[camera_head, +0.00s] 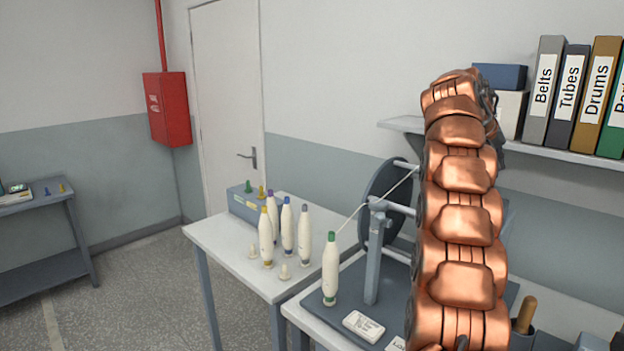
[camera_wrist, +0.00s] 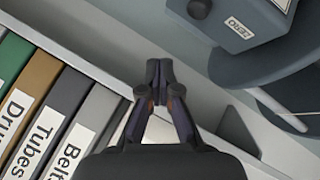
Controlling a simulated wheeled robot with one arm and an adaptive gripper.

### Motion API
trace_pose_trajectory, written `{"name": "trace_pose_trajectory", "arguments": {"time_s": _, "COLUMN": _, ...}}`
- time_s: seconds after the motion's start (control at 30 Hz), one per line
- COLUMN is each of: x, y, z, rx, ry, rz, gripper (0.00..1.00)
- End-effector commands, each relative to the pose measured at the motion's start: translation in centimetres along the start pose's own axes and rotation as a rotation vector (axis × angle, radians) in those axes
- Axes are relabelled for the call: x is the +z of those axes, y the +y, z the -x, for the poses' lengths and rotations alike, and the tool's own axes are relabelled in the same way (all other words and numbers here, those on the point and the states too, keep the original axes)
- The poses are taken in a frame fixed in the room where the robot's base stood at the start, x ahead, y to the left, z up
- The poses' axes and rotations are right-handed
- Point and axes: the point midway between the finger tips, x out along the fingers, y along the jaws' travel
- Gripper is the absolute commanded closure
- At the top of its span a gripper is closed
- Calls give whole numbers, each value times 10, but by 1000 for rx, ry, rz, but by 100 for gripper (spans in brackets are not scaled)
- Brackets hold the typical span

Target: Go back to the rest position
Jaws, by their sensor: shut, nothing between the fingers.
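My gripper (camera_wrist: 159,68) shows in the wrist view with its dark fingers together and nothing between them. It is near the wall shelf, with the binders to its left in that view. In the head view my copper-coloured arm rises upright at the right. The gripper is mostly hidden behind the arm's top there. A bobbin with a green top (camera_head: 330,270) stands upright on the winder's base (camera_head: 350,286), left of my arm. A thread runs from near its top up to the right.
Several bobbins, one yellow-topped (camera_head: 265,238), stand on the white table (camera_head: 222,237) beside a blue-grey box (camera_head: 240,207). The wall shelf (camera_head: 400,124) carries binders, including a grey one (camera_head: 543,88). The winder's dark wheel (camera_head: 378,205) stands close to my arm. Floor at left is clear.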

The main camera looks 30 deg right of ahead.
Motion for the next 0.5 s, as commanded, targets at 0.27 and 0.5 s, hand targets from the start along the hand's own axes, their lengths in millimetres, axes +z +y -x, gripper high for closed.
{"name": "trace_pose_trajectory", "arguments": {"time_s": 0.27, "x": 5, "y": -20, "z": 12, "rx": -34, "ry": -3, "rz": 34, "gripper": 100}}
{"name": "trace_pose_trajectory", "arguments": {"time_s": 0.5, "x": 33, "y": -89, "z": 49, "rx": -154, "ry": -25, "rz": 148, "gripper": 100}}
